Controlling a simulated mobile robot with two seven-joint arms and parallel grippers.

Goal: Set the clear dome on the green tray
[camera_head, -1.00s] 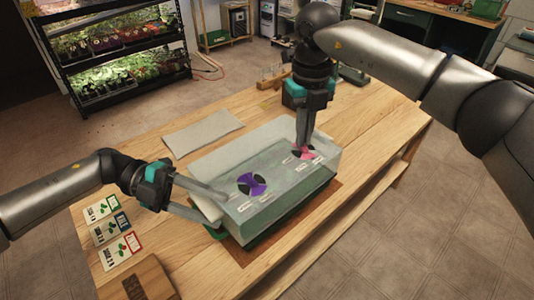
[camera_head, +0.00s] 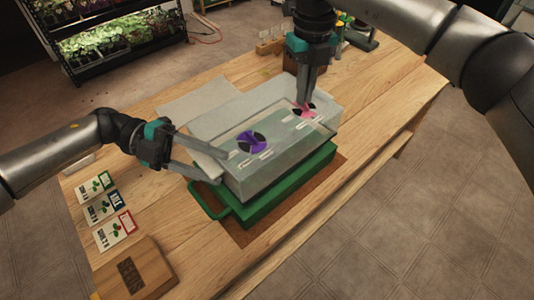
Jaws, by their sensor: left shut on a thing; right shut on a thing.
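The clear dome (camera_head: 290,163) is a see-through box-shaped cover with a purple round vent (camera_head: 251,142) and a pink one (camera_head: 304,111) on top. It is over the green tray (camera_head: 290,195), set toward the tray's far side, so the tray's near side and left handle show. I cannot tell whether the dome touches the tray. My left gripper (camera_head: 219,165) is shut on the dome's left end. My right gripper (camera_head: 304,102) comes down from above at the far right end, shut on the dome near the pink vent; its fingertips are hard to make out.
The tray stands on a brown mat (camera_head: 252,236) on the wooden table. A grey sheet (camera_head: 190,103) lies behind the dome. Several seed cards (camera_head: 103,207) and a wooden block (camera_head: 135,271) lie at the left. A small rack (camera_head: 270,43) stands at the back.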

